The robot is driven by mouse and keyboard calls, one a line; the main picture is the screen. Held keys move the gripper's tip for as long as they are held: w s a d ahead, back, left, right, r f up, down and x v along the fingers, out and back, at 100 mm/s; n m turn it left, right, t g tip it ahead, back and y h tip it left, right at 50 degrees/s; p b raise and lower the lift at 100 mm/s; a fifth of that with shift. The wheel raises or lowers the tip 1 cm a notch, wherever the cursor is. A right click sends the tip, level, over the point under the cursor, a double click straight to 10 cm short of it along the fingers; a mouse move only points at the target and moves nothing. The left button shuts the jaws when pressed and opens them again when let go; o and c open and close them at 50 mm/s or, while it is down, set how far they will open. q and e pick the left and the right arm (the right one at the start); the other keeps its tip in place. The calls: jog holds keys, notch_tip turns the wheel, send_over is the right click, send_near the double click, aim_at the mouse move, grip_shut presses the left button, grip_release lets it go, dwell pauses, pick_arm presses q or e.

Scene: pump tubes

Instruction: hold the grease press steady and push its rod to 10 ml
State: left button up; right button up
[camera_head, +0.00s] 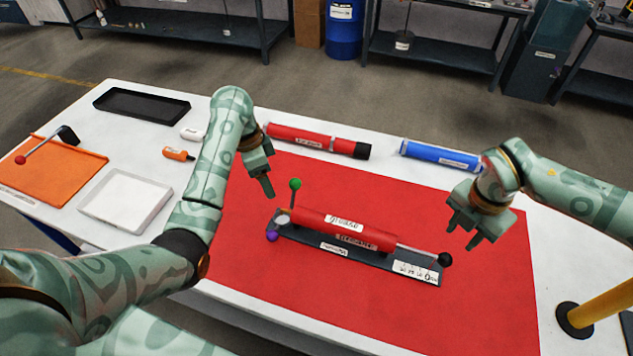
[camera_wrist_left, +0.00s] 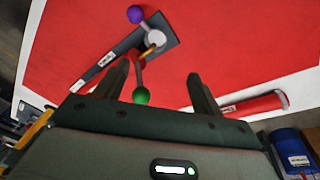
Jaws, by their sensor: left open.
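The grease press lies on the red mat: a red barrel (camera_head: 345,228) on a dark base (camera_head: 330,247), with a green ball (camera_head: 295,184) on an upright stalk and a purple ball (camera_head: 272,236) at its left end. A thin rod with a black ball (camera_head: 445,259) sticks out to the right, above a white scale label (camera_head: 413,270). My left gripper (camera_head: 268,188) is open, above and left of the green ball. In the left wrist view, the green ball (camera_wrist_left: 140,96) appears between its fingers (camera_wrist_left: 158,72). My right gripper (camera_head: 462,232) is open and empty, above and right of the black ball.
A red tube (camera_head: 315,140) and a blue tube (camera_head: 440,155) lie behind the press. A black tray (camera_head: 140,104), a white tray (camera_head: 125,200), an orange tray (camera_head: 55,170) and an orange bottle (camera_head: 177,154) are at left. The front of the red mat is clear.

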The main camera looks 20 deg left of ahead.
pick_arm(q)
jog(key=w+d+r+m+y, duration=0.1)
jog(key=d+r+m, duration=0.35)
jog(key=d, duration=0.45)
jog(key=m+y, duration=0.1)
jog(key=m, duration=0.3)
send_over(326, 226)
jog(key=w, duration=0.2)
jog(key=f, duration=1.6)
jog(key=shift+s+a+f, duration=0.15)
jog(key=shift+a+f, duration=0.1)
grip_shut()
pick_arm(e)
jog(key=o, duration=0.4)
jog(key=shift+s, duration=0.1)
notch_tip(326, 226, down, 12)
jog(key=m+y, duration=0.1)
jog(key=m, duration=0.4)
jog(key=m+y, duration=0.2)
jog(key=m, duration=0.4)
jog(key=shift+c, duration=0.3)
